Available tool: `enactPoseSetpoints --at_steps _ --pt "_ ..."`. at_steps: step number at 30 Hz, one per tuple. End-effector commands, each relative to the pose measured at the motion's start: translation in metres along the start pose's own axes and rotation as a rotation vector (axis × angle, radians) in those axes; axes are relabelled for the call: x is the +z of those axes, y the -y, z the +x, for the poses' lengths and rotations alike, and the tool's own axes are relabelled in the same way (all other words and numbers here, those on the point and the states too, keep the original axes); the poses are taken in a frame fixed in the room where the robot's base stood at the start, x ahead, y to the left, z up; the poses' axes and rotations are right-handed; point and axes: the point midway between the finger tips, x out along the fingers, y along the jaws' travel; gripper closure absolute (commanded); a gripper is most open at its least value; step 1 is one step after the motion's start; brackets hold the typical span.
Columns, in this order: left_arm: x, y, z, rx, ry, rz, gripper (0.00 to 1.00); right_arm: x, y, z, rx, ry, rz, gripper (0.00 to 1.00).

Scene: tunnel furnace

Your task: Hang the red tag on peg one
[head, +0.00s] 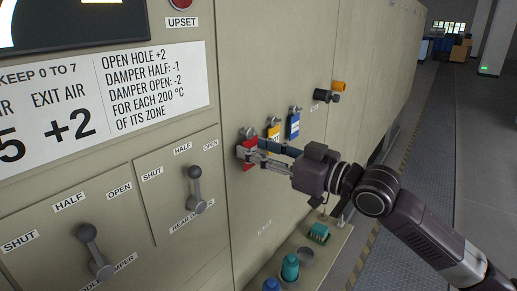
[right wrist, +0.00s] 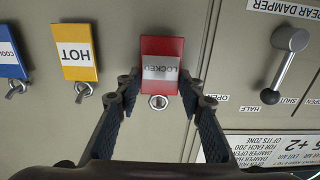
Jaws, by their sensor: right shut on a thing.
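The red tag (head: 249,158), marked LOCKED, is at the leftmost of three pegs in a row on the beige furnace panel in the head view. In the upside-down right wrist view the red tag (right wrist: 161,50) shows face on, with its peg (right wrist: 158,102) at its top edge. I cannot tell whether the tag hangs on that peg. My right gripper (head: 256,150) is shut on the red tag, one finger at each side. My left gripper is not in view.
A yellow HOT tag (head: 273,137) and a blue tag (head: 293,126) hang on the neighbouring pegs. Damper levers (head: 195,188) stick out at left. The aisle (head: 435,150) at right is clear.

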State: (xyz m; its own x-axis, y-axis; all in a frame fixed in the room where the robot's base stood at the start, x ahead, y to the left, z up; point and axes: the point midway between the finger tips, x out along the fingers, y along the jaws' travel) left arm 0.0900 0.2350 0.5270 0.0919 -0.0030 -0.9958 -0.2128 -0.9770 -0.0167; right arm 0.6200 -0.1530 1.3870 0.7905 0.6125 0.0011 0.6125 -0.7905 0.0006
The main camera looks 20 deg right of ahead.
Motion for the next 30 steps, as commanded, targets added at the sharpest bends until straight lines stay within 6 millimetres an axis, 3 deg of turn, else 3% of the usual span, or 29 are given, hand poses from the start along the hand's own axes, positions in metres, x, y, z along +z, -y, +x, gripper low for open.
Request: enactPoseSetpoints --at_steps 30 --pt "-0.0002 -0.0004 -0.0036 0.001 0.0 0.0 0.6 0.0072 0.0003 0.0077 -0.001 0.0 0.001 0.81"
